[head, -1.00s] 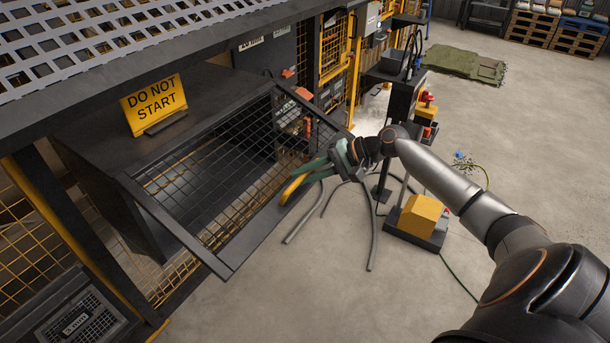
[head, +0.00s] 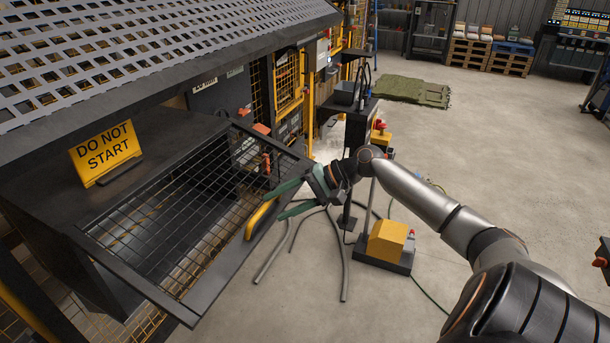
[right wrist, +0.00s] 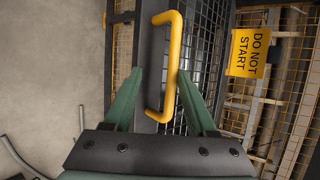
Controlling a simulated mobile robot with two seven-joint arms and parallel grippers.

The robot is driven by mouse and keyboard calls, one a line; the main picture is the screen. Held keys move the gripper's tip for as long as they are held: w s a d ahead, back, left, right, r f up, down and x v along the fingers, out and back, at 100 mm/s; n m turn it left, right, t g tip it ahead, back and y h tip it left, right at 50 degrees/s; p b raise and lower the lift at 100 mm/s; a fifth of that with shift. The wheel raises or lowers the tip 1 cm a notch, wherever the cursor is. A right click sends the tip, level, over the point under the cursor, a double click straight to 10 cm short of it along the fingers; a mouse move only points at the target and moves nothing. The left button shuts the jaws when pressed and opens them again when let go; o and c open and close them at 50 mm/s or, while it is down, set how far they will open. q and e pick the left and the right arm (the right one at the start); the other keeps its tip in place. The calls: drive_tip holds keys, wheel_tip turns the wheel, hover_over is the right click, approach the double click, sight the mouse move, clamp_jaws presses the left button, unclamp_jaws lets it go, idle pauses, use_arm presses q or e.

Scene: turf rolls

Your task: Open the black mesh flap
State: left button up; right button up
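The black mesh flap (head: 141,284) is a dark frame with a wire grid on the front of a dark box. It slants outward from the box's upper front edge, its lower edge standing over the floor. A yellow bar handle (head: 260,219) sits on its outer edge, and it also shows in the right wrist view (right wrist: 174,60). My right gripper (head: 272,207) has its green fingers apart, one on each side of the handle. In the right wrist view the open fingers (right wrist: 160,72) straddle the handle without a visible grip. My left gripper is out of view.
A yellow DO NOT START sign (head: 105,148) stands on the box (head: 165,135). A perforated grey canopy (head: 130,50) hangs above. Grey hoses (head: 340,255) and a yellow pedal unit (head: 388,242) lie on the floor at right. Open floor extends beyond.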

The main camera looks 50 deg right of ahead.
drive_tip(key=v, duration=0.8)
drive_tip(key=shift+f, duration=0.15)
